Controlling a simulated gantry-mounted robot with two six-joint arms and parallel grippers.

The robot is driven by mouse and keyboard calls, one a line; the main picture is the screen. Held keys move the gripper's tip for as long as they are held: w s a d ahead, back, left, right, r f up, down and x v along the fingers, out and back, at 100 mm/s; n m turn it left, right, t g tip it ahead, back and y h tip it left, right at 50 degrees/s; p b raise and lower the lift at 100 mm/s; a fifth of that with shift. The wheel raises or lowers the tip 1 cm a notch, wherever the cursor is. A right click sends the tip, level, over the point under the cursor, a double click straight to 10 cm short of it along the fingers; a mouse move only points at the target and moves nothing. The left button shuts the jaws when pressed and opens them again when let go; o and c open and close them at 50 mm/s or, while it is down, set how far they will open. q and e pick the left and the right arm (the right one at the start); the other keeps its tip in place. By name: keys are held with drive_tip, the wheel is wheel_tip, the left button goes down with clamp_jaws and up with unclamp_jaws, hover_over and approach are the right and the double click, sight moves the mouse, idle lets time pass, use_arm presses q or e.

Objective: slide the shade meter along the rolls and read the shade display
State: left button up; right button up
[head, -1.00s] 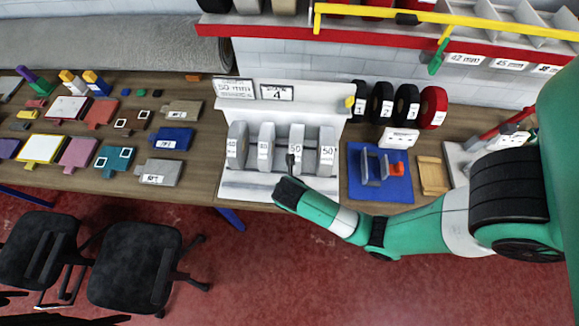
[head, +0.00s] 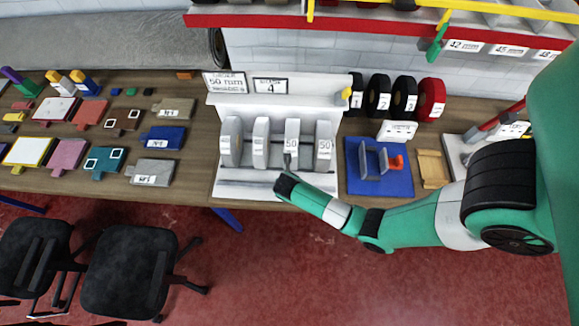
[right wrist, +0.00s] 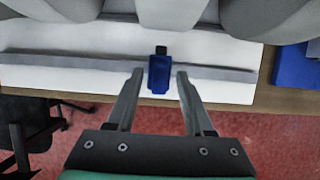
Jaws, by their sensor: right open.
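Several grey rolls (head: 260,142) stand in a row on a white stand (head: 250,188). Two signs stand at its upper left: one reads 50 mm (head: 225,82), the other shows a 4 (head: 271,86); their smaller print is hard to read. In the right wrist view a small blue block with a dark top, seemingly the shade meter (right wrist: 159,75), sits at the grey rail (right wrist: 60,62) in front of the rolls. My right gripper (right wrist: 154,82) is open, its fingers on either side of the block with gaps. My left gripper is out of view.
A blue tray (head: 380,180) and a wooden block (head: 432,168) lie right of the stand. Black and red rolls (head: 430,100) stand behind them. Coloured sample cards (head: 165,137) cover the table on the left. Two chairs (head: 130,265) stand in front.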

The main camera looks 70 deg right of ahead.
clamp_jaws()
idle(1.3)
